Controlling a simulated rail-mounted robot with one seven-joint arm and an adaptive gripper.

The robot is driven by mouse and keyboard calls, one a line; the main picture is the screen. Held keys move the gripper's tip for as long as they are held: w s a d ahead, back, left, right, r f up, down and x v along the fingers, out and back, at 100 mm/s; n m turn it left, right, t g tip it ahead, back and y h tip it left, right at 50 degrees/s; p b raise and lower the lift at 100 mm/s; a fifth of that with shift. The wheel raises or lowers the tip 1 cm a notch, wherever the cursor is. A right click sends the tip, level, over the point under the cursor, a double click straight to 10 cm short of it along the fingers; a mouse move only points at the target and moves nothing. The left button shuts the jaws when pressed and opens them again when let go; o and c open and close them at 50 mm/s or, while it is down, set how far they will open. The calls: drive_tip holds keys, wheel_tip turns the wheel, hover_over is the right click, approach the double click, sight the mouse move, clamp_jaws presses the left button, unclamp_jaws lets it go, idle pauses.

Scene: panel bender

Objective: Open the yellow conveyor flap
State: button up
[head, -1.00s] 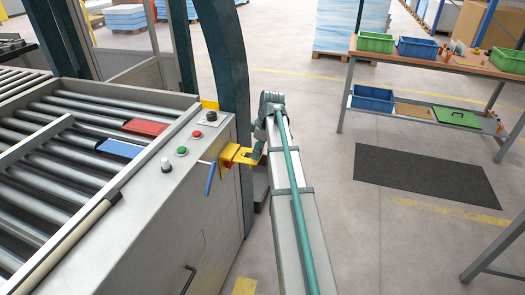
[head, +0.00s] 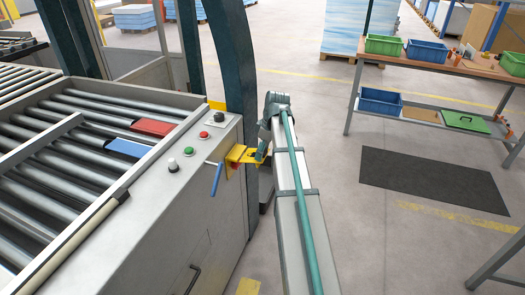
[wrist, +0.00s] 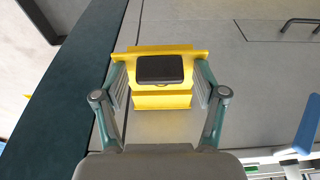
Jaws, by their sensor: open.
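The yellow flap (head: 240,153) sticks out from the side of the grey conveyor cabinet, below the control buttons. In the wrist view, the yellow flap (wrist: 160,100) lies straight ahead, with a dark rectangular pad (wrist: 160,69) at its middle. My gripper (wrist: 160,82) is open, with one finger at each side of the flap. I cannot tell whether the fingers touch it. In the head view, my gripper (head: 262,150) is at the flap's outer right end, partly hidden by my arm.
A blue-handled lever (head: 215,179) hangs left of the flap. Red (head: 204,134) and green (head: 188,151) buttons sit on the cabinet top. A dark green post (head: 232,75) stands close behind. Open floor and a dark mat (head: 432,180) lie to the right.

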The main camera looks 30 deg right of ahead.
drive_tip(key=v, duration=1.2)
idle(0.4)
